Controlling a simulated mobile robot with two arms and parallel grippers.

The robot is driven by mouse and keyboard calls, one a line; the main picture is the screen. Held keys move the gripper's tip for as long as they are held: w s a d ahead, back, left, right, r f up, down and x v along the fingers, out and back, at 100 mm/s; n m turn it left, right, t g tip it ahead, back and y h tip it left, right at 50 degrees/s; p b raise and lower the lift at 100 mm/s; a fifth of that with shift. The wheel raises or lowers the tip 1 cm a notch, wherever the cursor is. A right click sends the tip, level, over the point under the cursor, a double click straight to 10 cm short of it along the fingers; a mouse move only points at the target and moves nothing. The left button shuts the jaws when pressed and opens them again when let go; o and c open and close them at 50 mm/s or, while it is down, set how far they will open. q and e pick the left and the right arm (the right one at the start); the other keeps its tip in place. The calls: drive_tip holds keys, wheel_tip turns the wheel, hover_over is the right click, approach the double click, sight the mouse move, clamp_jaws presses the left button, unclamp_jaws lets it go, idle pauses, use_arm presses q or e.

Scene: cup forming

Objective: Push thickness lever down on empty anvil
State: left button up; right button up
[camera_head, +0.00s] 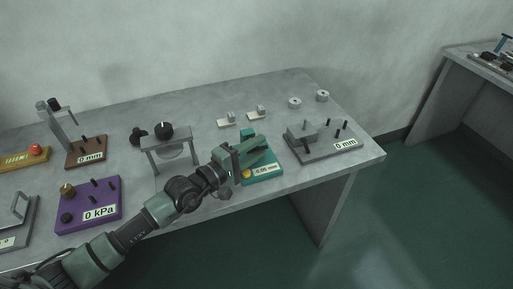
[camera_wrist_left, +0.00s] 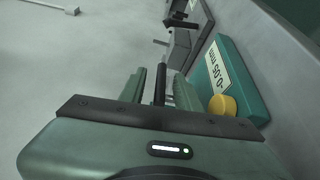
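The teal thickness gauge (camera_head: 264,174) stands near the front edge of the table, with a "-0.05 mm" label and a yellow knob (camera_head: 247,174). In the left wrist view its teal base (camera_wrist_left: 238,72) and yellow knob (camera_wrist_left: 222,105) are at the right. My left gripper (camera_head: 246,152) is over the gauge and hides part of it. In the wrist view a dark rod, seemingly the lever (camera_wrist_left: 160,84), stands between my two green fingers, with a gap visible on each side. The anvil cannot be made out. My right gripper is not in view.
A grey "0 mm" fixture (camera_head: 325,147) stands to the right of the gauge. A grey frame with a black knob (camera_head: 164,131) and a purple "0 kPa" box (camera_head: 88,204) are to the left. Small blocks (camera_head: 257,113) and metal rings (camera_head: 295,103) lie behind.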

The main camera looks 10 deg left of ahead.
use_arm(q)
drive_tip(key=v, duration=0.8)
drive_tip(key=shift+d, duration=0.1)
